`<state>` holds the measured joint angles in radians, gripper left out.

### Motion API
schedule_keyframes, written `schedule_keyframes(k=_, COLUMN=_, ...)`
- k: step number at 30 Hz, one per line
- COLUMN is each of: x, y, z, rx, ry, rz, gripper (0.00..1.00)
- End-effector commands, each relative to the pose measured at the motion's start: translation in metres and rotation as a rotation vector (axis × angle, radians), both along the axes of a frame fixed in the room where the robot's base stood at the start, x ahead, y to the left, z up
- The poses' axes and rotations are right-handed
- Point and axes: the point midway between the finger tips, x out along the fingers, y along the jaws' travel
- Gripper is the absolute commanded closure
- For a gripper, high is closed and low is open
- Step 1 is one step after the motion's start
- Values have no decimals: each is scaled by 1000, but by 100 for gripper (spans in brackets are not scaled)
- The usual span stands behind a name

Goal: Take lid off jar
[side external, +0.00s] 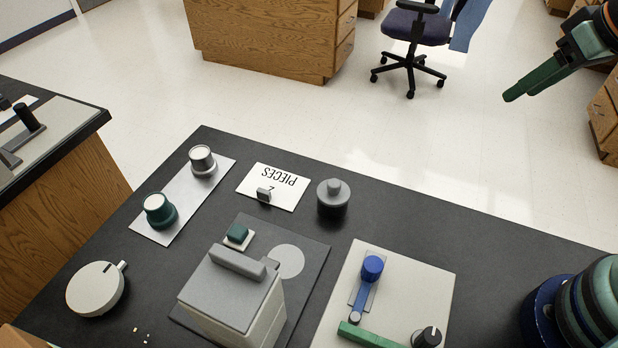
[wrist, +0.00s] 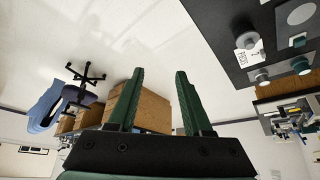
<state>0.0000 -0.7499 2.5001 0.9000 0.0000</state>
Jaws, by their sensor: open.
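The jar (side external: 332,208) is a short dark cylinder standing upright on the black bench top. Its grey lid (side external: 333,190) with a round knob sits on top of it. In the wrist view the jar and lid appear small near the top right, beside the card. My gripper (side external: 512,95) has green fingers and hangs in the air at the upper right of the side view, well away from the jar and beyond the bench. In the wrist view the fingers (wrist: 160,74) are apart with nothing between them.
A white card (side external: 273,187) reading "PIECES 2" lies left of the jar. A metal plate (side external: 181,208) with two knobs is farther left. A grey box (side external: 232,290) on a dark mat and a pale panel (side external: 420,283) with a blue-knobbed lever stand nearer the camera.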

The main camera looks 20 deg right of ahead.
Motion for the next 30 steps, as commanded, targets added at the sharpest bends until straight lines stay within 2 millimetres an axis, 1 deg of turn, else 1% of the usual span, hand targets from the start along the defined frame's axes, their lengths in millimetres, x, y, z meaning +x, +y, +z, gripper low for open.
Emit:
schedule_keyframes(k=1, x=0, y=0, z=0, rx=0, ry=0, rz=0, gripper=50)
schedule_keyframes(k=2, x=0, y=0, z=0, rx=0, ry=0, rz=0, gripper=38)
schedule_keyframes(k=3, x=0, y=0, z=0, rx=0, ry=0, rz=0, gripper=23)
schedule_keyframes(k=5, x=0, y=0, z=0, rx=0, ry=0, rz=0, gripper=0)
schedule_keyframes(k=13, x=1, y=1, z=0, rx=-2, ry=2, rz=8, gripper=0)
schedule_keyframes(k=17, x=9, y=10, z=2, rx=-26, ry=30, rz=85, gripper=0)
schedule_keyframes(k=20, x=22, y=27, z=4, rx=-65, ry=74, rz=215, gripper=0)
schedule_keyframes(k=23, x=38, y=50, z=3, rx=-115, ry=125, rz=384, gripper=0)
schedule_keyframes(k=26, x=54, y=75, z=-1, rx=-164, ry=171, rz=556, gripper=0)
schedule_keyframes(k=30, x=73, y=114, z=-13, rx=-227, ry=232, rz=799, gripper=0)
